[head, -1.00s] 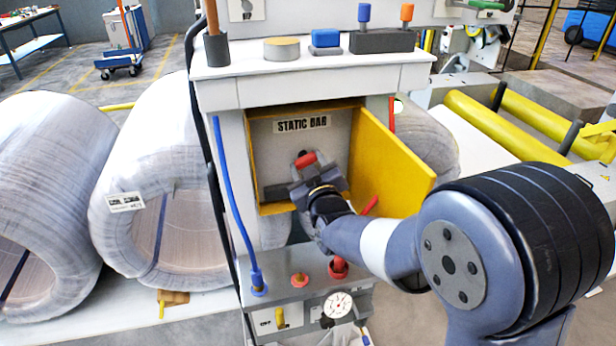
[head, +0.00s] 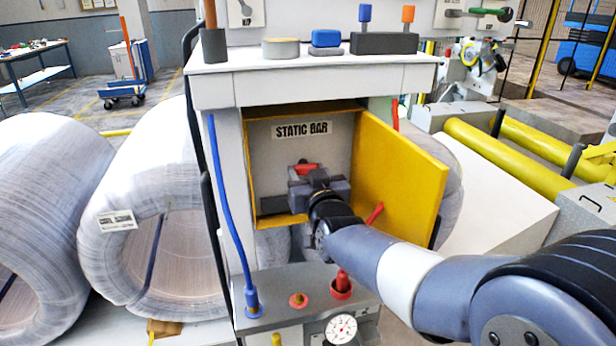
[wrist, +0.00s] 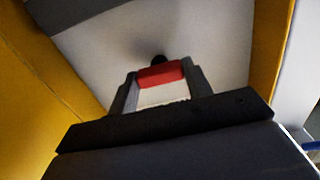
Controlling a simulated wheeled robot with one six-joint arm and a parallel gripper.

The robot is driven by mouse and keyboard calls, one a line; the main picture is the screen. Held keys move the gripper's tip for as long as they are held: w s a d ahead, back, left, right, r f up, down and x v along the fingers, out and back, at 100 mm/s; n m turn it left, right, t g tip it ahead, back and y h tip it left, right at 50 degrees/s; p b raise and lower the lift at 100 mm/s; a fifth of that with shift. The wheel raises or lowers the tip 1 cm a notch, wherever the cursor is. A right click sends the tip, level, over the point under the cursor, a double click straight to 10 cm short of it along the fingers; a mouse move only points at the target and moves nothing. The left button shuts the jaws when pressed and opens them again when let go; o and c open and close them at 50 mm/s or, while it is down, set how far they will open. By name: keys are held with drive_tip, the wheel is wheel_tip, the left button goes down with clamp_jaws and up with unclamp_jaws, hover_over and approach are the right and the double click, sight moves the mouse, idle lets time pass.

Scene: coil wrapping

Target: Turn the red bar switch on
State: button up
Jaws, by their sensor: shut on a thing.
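The red bar switch (head: 304,168) is inside the yellow-edged box under the STATIC BAR label (head: 301,130). It also shows in the wrist view (wrist: 161,74), lying crosswise with a dark round pivot behind it. My gripper (head: 308,178) reaches into the box from the front right. In the wrist view its two fingers (wrist: 158,84) stand at the two ends of the red bar, shut on it. The bar looks roughly level, tilted slightly up at the right in the wrist view. Part of the switch's base is hidden by my gripper in the head view.
The yellow door (head: 397,178) stands open to the right of the box, close to my arm. A panel (head: 270,318) with red buttons and a dial lies below. Large wrapped coils (head: 152,190) stand at the left. A shelf with small blocks is above.

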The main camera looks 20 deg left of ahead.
drive_tip(key=o, duration=1)
drive_tip(key=b+v, duration=0.1)
drive_tip(key=v, duration=1)
drive_tip(key=shift+b, duration=0.3)
drive_tip(key=shift+w+a, duration=0.1)
drive_tip(key=shift+a, duration=0.1)
drive_tip(key=p+x, duration=0.1)
drive_tip(key=x, duration=0.9)
drive_tip(key=shift+w+a+p, duration=0.1)
drive_tip(key=shift+w+p, duration=0.25)
drive_tip(key=shift+s, duration=0.15)
